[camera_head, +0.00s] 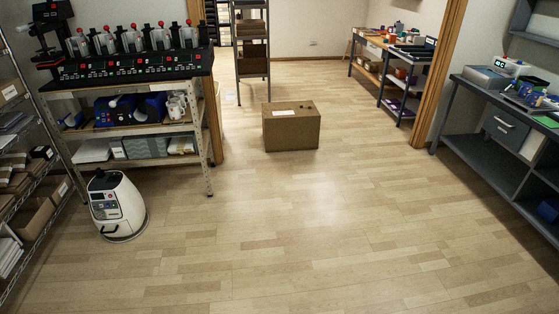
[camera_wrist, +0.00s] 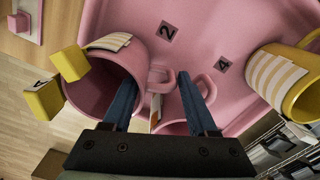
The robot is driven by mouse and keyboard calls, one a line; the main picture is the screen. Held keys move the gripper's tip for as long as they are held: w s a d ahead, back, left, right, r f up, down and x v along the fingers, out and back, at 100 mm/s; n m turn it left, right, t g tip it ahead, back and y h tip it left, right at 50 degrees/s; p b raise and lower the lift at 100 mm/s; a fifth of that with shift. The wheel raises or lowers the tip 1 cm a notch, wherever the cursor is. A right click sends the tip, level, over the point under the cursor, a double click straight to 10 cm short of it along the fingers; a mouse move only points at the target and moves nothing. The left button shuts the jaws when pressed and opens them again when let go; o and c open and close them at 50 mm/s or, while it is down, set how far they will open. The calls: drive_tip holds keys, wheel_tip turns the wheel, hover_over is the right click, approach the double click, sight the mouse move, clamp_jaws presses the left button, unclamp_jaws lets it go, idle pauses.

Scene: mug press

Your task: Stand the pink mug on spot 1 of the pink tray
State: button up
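The pink tray (camera_wrist: 215,35) fills the top of the wrist view, with dark number plates 2 (camera_wrist: 168,31) and 4 (camera_wrist: 223,65). No plate 1 is visible. A pink mug (camera_wrist: 95,92) with a pale striped label is at the left, its mouth towards me and its handle to the right. A second pink shape with a handle (camera_wrist: 207,86), apparently another mug, is partly hidden behind my fingers. My gripper (camera_wrist: 158,88) has its two blue fingers apart, with pink handles showing between them. The left finger overlaps the left mug's mouth; contact is unclear. The head view shows neither tray nor gripper.
A yellow mug (camera_wrist: 285,80) with a striped label stands at the right. Yellow blocks (camera_wrist: 42,100) are beside the left mug. In the head view, a cardboard box (camera_head: 291,130) and a white wheeled machine (camera_head: 116,207) stand on otherwise open floor, with benches at both sides.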

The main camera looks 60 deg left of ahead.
drive_tip(key=o, duration=0.3)
drive_tip(key=shift+r, duration=0.1)
